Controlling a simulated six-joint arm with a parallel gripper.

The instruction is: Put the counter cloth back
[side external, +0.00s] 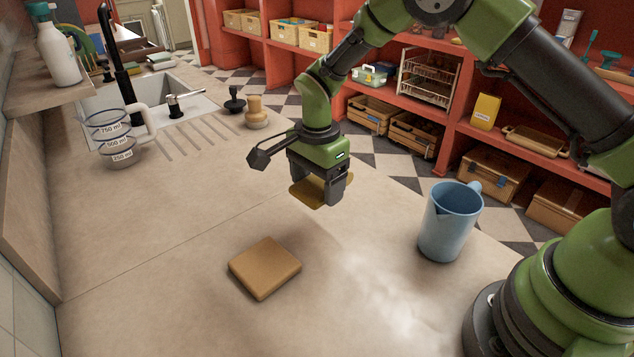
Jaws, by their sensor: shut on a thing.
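My gripper (320,184) is above the middle of the counter, pointing down. It is shut on a flat mustard-yellow piece that looks like the counter cloth (304,194). The fingers and gripper body hide part of this piece. It appears to be held clear of the counter, though the exact height is hard to tell. A tan square block or folded pad (265,267) lies flat on the counter, nearer the camera and left of my gripper. I cannot tell its material.
A blue jug (448,222) stands upright at right. A wooden-topped brush (256,112) and black stopper (235,100) stand behind. A pale smear (375,275) marks the counter. Red shelves (460,130) stand beyond.

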